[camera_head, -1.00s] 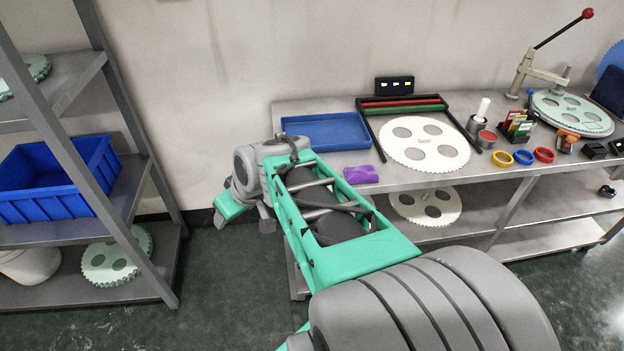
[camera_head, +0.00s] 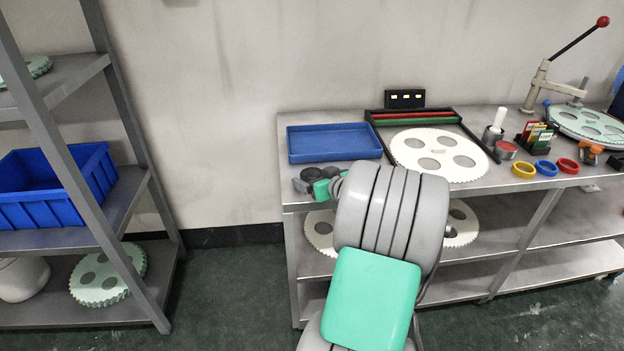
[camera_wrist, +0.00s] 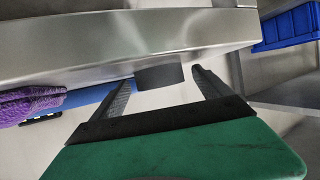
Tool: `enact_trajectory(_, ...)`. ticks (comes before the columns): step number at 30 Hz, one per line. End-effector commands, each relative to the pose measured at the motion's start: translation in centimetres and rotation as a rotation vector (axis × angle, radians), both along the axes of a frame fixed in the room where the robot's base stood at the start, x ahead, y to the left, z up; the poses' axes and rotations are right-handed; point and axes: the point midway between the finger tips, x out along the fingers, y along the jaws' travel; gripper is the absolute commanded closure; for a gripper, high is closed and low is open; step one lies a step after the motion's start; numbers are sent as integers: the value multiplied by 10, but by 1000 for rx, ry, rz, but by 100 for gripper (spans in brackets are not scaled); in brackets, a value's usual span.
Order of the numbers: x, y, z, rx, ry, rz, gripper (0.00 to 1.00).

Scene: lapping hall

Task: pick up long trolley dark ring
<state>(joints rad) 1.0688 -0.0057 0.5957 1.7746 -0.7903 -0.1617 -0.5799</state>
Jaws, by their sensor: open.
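The dark ring shows in the wrist view as a plain dark grey block (camera_wrist: 160,76) standing on the metal trolley top, which appears upside down there. Its opening does not show. My gripper (camera_wrist: 163,84) is open, its two fingers apart, with the dark ring ahead between the fingertips and no visible grip on it. In the head view, a dark round thing, likely the same ring (camera_head: 312,174), sits near the left end of the long trolley (camera_head: 440,190). My arm and hand partly cover that corner, so exact contact cannot be told.
A blue tray (camera_head: 330,143) lies just behind. A purple cloth (camera_wrist: 30,102) shows at the left in the wrist view. A large toothed disc (camera_head: 438,152), yellow, blue and red rings (camera_head: 568,165) lie further right. A shelf with a blue bin (camera_head: 55,185) stands left.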

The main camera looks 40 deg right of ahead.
Motion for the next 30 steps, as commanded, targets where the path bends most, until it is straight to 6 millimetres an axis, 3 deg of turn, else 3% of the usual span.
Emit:
enact_trajectory(7,2,-1,0,-1,0,0,13)
enact_trajectory(30,2,0,0,0,0,0,76)
